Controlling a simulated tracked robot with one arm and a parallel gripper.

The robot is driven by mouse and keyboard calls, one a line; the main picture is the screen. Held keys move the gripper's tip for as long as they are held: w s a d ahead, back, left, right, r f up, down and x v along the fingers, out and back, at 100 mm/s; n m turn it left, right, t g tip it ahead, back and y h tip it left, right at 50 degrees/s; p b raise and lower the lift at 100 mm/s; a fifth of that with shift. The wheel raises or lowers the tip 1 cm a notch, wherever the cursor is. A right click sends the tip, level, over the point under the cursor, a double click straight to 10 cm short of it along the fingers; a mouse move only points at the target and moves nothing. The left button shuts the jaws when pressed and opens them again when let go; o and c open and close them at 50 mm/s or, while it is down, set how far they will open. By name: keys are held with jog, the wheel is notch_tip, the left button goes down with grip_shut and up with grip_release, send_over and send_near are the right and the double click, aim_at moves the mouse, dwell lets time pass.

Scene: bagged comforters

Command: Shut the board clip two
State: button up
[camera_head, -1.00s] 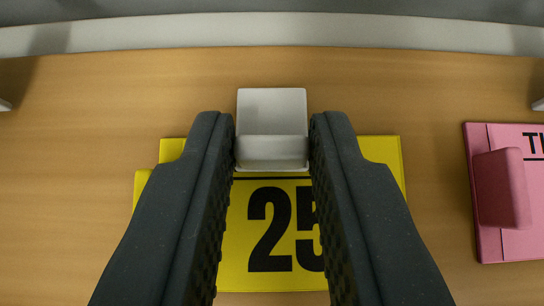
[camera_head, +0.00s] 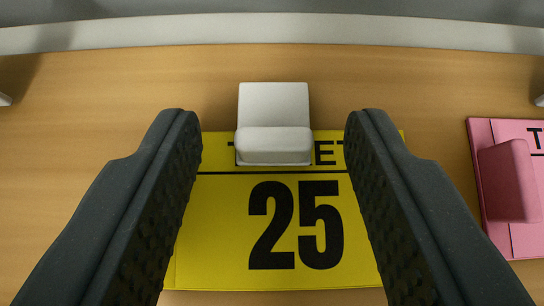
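A white clip (camera_head: 274,105) stands on the wooden board at the top edge of a yellow card (camera_head: 225,250) printed with a large 25. Its lower lip lies over the top of the card and covers part of the printed heading. My gripper (camera_head: 274,118) is open, with one dark finger on each side of the clip and a clear gap to both sides. The fingers hide the card's left and right parts. I cannot tell whether the clip presses on the card.
A pink card (camera_head: 527,235) with a pink clip (camera_head: 509,182) is at the right edge. A pale rail (camera_head: 272,30) runs along the top of the wooden board (camera_head: 90,110). Bare board lies to the left. Small white parts show at both side edges.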

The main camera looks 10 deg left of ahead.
jog(key=b+v, duration=0.1)
jog(key=v, duration=1.2)
jog(key=shift+s+b, duration=0.3)
jog(key=shift+s, duration=0.05)
jog(key=shift+r, duration=0.1)
jog(key=shift+r, duration=0.1)
notch_tip(320, 180, up, 17)
jog(key=s+a+m+t+h+b, duration=0.2)
jog(key=s+t+b, duration=0.1)
jog(key=t+b, duration=0.1)
jog(key=shift+a+t+b, duration=0.2)
jog(key=shift+t+b, duration=0.15)
jog(key=shift+t, duration=0.25)
jog(key=shift+r, duration=0.1)
dwell(1.8)
